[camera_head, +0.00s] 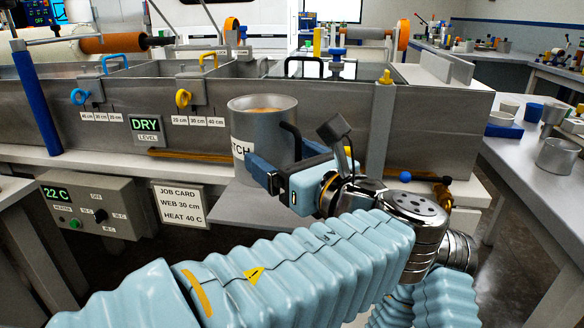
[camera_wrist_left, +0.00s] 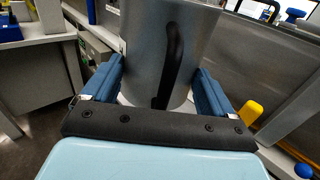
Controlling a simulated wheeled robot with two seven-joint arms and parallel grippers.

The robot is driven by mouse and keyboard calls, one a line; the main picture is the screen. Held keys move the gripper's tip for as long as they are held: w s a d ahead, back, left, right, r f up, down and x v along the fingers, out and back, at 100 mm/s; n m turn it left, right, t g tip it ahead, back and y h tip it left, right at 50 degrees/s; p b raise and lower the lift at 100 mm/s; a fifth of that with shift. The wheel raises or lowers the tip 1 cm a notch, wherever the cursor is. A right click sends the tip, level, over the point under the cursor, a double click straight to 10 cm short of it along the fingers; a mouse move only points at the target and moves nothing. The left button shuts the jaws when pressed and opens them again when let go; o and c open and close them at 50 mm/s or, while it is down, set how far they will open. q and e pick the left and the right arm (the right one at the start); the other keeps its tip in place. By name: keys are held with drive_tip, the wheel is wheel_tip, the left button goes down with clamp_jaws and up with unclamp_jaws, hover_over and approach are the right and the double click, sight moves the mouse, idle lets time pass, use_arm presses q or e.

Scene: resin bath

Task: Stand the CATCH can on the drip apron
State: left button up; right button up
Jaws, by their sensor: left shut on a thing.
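The CATCH can (camera_head: 262,125) is a grey metal can with a black handle and a white label, of which only "TCH" shows. It holds something brownish and looks upright. My left gripper (camera_head: 280,165) is shut on it, with a blue finger on each side in the left wrist view (camera_wrist_left: 155,88). There the can (camera_wrist_left: 145,45) fills the space between the fingers and its handle faces the palm. A flat grey plate below the can, seemingly the drip apron (camera_head: 238,198), juts out from the tank front. My right gripper is out of view.
The long metal tank (camera_head: 345,130) stands right behind the can, with a DRY level display (camera_head: 146,129) on its front. A heater control box (camera_head: 95,205) and job card (camera_head: 180,204) are at the left. A side bench (camera_head: 530,190) with cups stands at the right.

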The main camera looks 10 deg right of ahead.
sight(272, 158)
use_arm(q)
drive_tip(key=w, duration=0.1)
drive_tip(key=w+a+f, duration=0.1)
drive_tip(key=w, duration=0.2)
drive_tip(key=shift+w+a+f, duration=0.1)
drive_tip(key=shift+a+f, duration=0.2)
drive_tip(key=shift+f, duration=0.1)
drive_tip(key=w+f, duration=0.1)
drive_tip(key=f, duration=0.1)
drive_tip(key=w+a+f, duration=0.1)
drive_tip(key=w+f, duration=0.1)
drive_tip(key=shift+w+f, duration=0.1)
drive_tip(key=shift+w, duration=0.1)
drive_tip(key=f, duration=0.1)
drive_tip(key=w+f, duration=0.1)
drive_tip(key=f, duration=0.1)
drive_tip(key=f+b, duration=0.1)
drive_tip(key=shift+w+a+f, duration=0.15)
drive_tip(key=shift+w+a, duration=0.05)
drive_tip(key=shift+a, duration=0.05)
drive_tip(key=shift+f, duration=0.25)
drive_tip(key=shift+f, duration=0.1)
drive_tip(key=o, duration=1.8)
drive_tip(key=shift+f, duration=0.1)
drive_tip(key=v, duration=1.2)
